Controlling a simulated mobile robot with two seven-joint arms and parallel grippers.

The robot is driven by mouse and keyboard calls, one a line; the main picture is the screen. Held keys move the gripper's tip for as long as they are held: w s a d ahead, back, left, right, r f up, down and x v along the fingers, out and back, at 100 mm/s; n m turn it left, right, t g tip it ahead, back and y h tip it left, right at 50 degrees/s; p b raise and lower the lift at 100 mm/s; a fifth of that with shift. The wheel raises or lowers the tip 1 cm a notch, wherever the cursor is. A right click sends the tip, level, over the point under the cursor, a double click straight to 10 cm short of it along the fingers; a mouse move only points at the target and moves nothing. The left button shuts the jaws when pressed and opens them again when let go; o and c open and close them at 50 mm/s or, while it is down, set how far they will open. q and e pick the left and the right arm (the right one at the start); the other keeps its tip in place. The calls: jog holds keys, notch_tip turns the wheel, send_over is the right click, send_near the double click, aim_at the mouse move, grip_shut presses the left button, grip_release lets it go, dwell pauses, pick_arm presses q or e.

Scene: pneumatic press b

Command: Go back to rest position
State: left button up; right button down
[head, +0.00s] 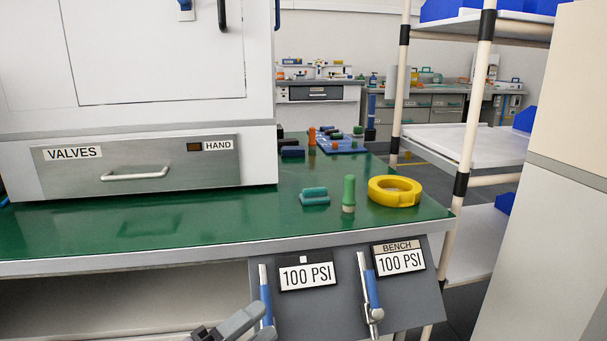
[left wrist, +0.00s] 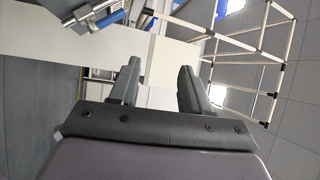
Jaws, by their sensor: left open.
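My left gripper (head: 257,323) shows at the bottom edge of the head view, in front of the bench and just below the left blue-handled lever (head: 266,296). In the left wrist view its two dark fingers (left wrist: 160,84) stand apart with nothing between them. The right blue-handled lever (head: 371,287) is on the same grey panel, under the "BENCH 100 PSI" label (head: 399,260). I cannot tell from the head view whether the gripper touches the left lever; no grasp shows. My right gripper is in neither view.
The green bench top (head: 240,212) carries a yellow ring (head: 395,191), a green peg (head: 349,192) and a teal block (head: 315,196). A white cabinet with a "VALVES" drawer (head: 137,168) stands at the left. A shelf rack (head: 470,145) and beige cabinet (head: 553,220) bound the right.

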pick_arm(q)
jog(key=s+a+f+n+g+y, duration=0.25)
jog(key=s+f+n+y, duration=0.75)
jog(key=n, duration=1.3)
jog(key=s+a+r+y+p, duration=0.1)
jog(key=s+a+r+p, duration=0.2)
jog(key=p, duration=1.2)
jog(key=s+a+r+y+p, duration=0.1)
jog(key=s+a+r+p, duration=0.2)
jog(key=a+r+p, duration=0.4)
notch_tip(320, 180, up, 3)
jog(key=g+p, duration=0.1)
jog(key=p, duration=0.7)
jog(key=shift+s+a+f, duration=0.15)
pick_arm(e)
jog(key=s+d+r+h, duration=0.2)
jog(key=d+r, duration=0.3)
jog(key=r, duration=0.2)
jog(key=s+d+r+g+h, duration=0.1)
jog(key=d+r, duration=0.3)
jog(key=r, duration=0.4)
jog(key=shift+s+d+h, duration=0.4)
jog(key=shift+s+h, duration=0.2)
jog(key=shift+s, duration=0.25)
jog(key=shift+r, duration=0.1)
